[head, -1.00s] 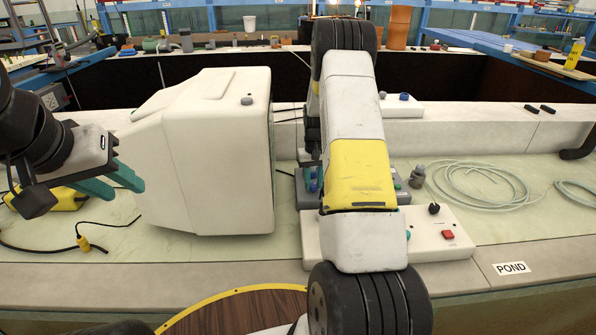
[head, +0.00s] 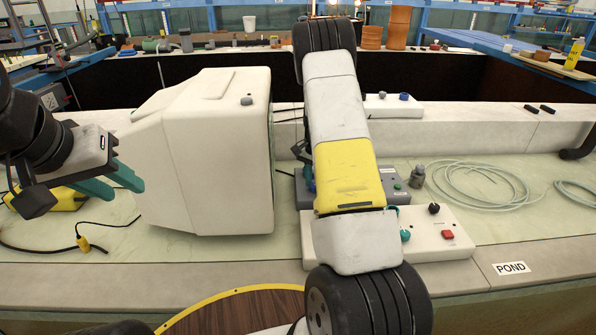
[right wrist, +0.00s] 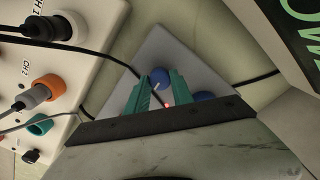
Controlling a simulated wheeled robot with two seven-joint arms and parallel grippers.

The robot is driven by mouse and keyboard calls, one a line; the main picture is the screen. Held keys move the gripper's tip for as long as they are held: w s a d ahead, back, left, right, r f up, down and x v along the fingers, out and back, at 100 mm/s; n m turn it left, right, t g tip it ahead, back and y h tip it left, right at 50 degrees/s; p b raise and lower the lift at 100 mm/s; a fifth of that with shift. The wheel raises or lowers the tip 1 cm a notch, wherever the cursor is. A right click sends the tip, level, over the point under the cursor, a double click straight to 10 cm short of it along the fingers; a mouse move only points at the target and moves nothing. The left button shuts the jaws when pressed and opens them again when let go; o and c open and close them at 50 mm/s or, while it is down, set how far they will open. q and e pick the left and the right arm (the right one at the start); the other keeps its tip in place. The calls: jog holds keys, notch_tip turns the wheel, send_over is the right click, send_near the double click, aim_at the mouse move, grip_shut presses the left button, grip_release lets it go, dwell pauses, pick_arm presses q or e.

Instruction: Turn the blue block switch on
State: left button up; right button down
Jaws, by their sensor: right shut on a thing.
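A blue round knob (right wrist: 160,77) with a pale line on its face sits on a grey wedge-shaped box (right wrist: 187,61). My right gripper (right wrist: 161,78) has its teal fingers on both sides of this knob and is shut on it. A second blue knob (right wrist: 204,96) is beside the right finger, and a small red light (right wrist: 168,105) glows between the fingers. In the head view my right arm hides the right gripper and much of the grey box (head: 397,197). My left gripper (head: 122,184) is open and empty left of the big white housing.
A white socket box (right wrist: 50,80) with plugs and cables stands left in the wrist view. The white housing (head: 205,150) is close left of my right arm. A white panel (head: 435,220) with a red switch is in front; coiled hose (head: 480,182) lies right.

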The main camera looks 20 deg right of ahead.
jog(key=shift+m, duration=0.6)
jog(key=c, duration=1.1)
grip_release()
jog(key=shift+r, duration=3.95)
